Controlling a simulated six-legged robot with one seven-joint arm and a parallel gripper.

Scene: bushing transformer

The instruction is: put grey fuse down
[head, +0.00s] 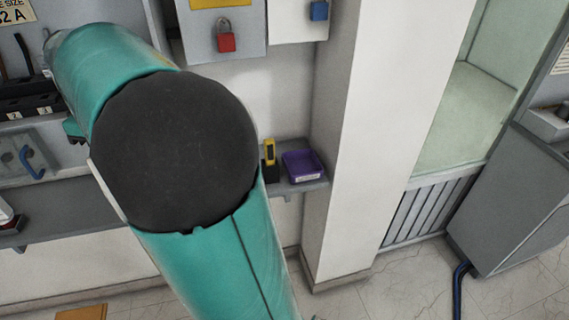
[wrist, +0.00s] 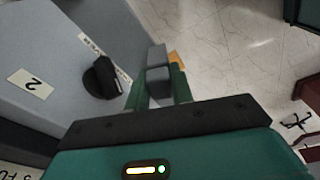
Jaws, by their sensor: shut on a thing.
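The grey fuse (wrist: 157,56) shows in the wrist view as a small blocky piece between the green fingertips. My gripper (wrist: 158,78) is shut on it. The fuse is held beside a grey box and in front of the pale floor; I cannot tell whether it touches the box. In the head view my teal arm fills the left middle, and neither my gripper nor the fuse can be seen there.
In the wrist view, a grey box (wrist: 85,40) with a black knob (wrist: 101,78) stands left. In the head view, a small shelf holds a purple tray (head: 302,166) and a yellow-black device (head: 270,152). A red padlock (head: 226,36) hangs above. A white pillar (head: 378,100) stands right.

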